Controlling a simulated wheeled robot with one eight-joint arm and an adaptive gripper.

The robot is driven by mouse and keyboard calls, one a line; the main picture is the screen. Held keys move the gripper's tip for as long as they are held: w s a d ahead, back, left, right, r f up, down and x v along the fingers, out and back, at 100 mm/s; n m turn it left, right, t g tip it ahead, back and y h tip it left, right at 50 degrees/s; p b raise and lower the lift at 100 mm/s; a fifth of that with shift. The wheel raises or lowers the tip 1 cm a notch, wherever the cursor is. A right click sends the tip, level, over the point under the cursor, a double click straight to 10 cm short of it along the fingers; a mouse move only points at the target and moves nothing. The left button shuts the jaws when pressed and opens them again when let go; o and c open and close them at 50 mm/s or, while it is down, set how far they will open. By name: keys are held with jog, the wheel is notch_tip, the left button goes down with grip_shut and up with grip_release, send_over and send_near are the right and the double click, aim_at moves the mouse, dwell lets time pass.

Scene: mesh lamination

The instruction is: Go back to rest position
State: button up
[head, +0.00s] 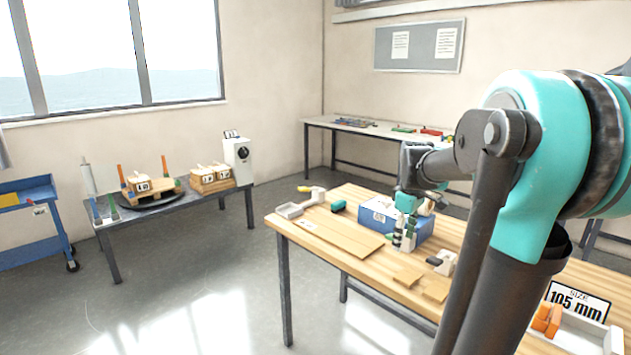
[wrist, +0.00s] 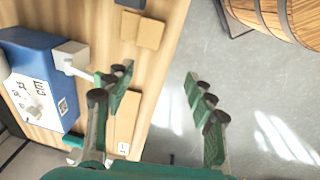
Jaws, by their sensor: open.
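My gripper (head: 405,232) is over the wooden workbench (head: 309,252) in the head view, in front of a blue box (head: 378,217). In the wrist view my gripper (wrist: 160,98) has its two green fingers spread wide apart, with nothing between them. The left finger is over the edge of the bench (wrist: 168,58) and the right finger is over the grey floor. The blue box (wrist: 42,75) lies to the left of the fingers. My arm hides part of the bench on the right in the head view.
Flat wooden boards (head: 340,236) and small blocks lie on the bench. A size sign (head: 578,301) stands at its right end. A dark table (head: 172,205) with wooden crates is at the left, beside a blue cart (head: 35,225). The floor between them is clear.

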jog(key=s+a+f+m+t, duration=0.1)
jog(key=s+a+f+m, duration=0.2)
jog(key=s+f, duration=0.5)
jog(key=s+a+f+m+t, duration=0.1)
jog(key=s+a+f+m, duration=0.2)
jog(key=s+f+m, duration=0.3)
jog(key=s+f, duration=0.3)
jog(key=s, duration=0.1)
jog(key=shift+t, duration=0.4)
jog(key=shift+s, duration=0.1)
